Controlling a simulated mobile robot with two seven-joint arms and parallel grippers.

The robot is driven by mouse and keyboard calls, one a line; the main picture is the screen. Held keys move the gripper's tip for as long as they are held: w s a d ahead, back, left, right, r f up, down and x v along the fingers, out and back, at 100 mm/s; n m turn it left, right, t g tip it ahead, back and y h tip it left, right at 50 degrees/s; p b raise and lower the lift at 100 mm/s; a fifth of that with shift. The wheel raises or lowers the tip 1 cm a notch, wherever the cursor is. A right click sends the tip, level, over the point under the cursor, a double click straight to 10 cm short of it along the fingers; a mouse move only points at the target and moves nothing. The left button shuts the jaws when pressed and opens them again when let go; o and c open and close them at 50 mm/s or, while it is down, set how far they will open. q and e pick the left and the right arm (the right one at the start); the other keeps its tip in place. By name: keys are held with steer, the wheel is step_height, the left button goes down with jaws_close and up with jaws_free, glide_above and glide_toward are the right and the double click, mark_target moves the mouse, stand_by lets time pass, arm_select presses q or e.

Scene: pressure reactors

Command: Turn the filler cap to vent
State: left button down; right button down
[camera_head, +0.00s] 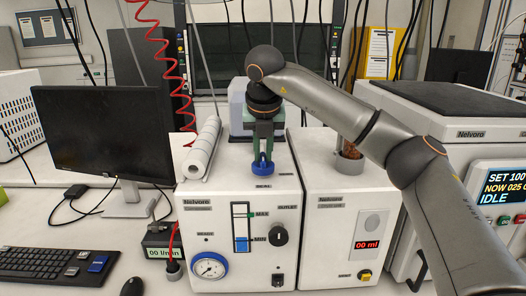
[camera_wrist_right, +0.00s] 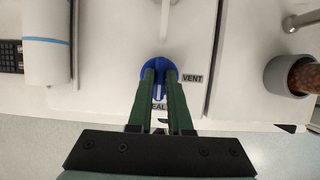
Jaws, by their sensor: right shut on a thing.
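The blue filler cap (camera_head: 262,170) sits on the top of the white Nelvoro unit (camera_head: 205,222), near its front edge. My right gripper (camera_head: 262,152) reaches down from above with its green fingers shut on the cap. In the right wrist view the cap (camera_wrist_right: 159,66) lies at the fingertips (camera_wrist_right: 159,78), and its blue grip part shows between the fingers. A VENT label (camera_wrist_right: 192,78) is to the right of the cap. A partly hidden label ending in "EAL" (camera_wrist_right: 158,106) is below it, on the side where the grip part extends. My left gripper is not in view.
A paper roll (camera_head: 203,150) lies left of the cap. A cup-like holder with brown contents (camera_head: 349,158) stands on the right-hand unit. A monitor (camera_head: 103,125) is at left and a larger Nelvoro machine (camera_head: 470,130) at right. Cables hang behind.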

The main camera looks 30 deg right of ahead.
steer(key=shift+n, duration=0.4)
steer(key=n+y, duration=0.1)
steer(key=n, duration=0.1)
steer(key=shift+d+n+t+p, duration=0.15)
steer(key=shift+n+t+p, duration=0.15)
steer(key=shift+n+p, duration=0.1)
steer(key=n+y, duration=0.2)
steer(key=n, duration=0.2)
steer(key=shift+d+n, duration=0.15)
steer(key=shift+n, duration=0.15)
steer(key=n+y, duration=0.1)
steer(key=n, duration=0.1)
steer(key=n+y, duration=0.1)
steer(key=n, duration=0.2)
steer(key=shift+d+r+g, duration=0.1)
steer(key=shift+g, duration=0.3)
steer(key=n+g+y, duration=0.1)
steer(key=n, duration=0.3)
steer(key=shift+w+n, duration=0.1)
steer(key=shift+n, duration=0.2)
steer(key=c, duration=0.8)
jaws_free()
steer(key=shift+c, duration=0.2)
